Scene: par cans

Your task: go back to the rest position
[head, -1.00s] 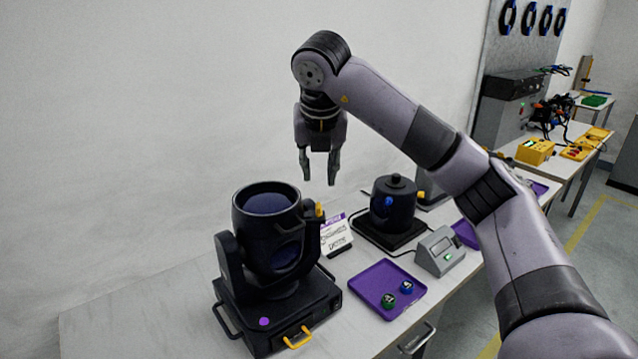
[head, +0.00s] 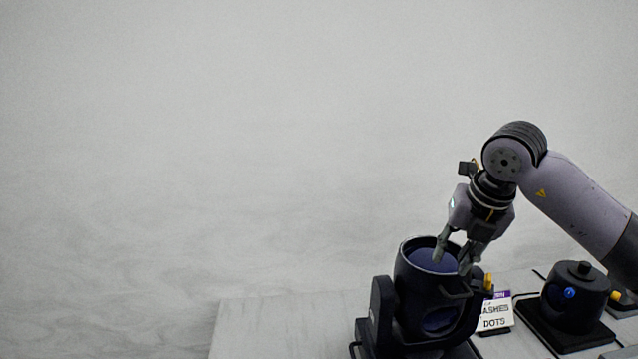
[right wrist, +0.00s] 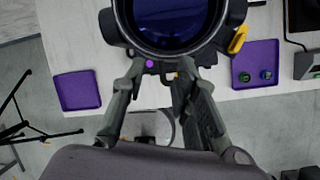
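My right gripper (head: 451,264) hangs from the arm at the right of the head view, slightly tilted, with its fingertips in front of the upper part of a black par can (head: 385,312). In the right wrist view the two fingers (right wrist: 158,62) are apart with nothing between them. The same can, with its dark blue lens (right wrist: 168,18), shows just beyond the fingertips there. Whether the fingers touch the can I cannot tell. My left gripper is in neither view.
A second black can-like device (head: 583,268) stands at the right, with a printed card (head: 496,316) between. The white wall (head: 250,130) is behind.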

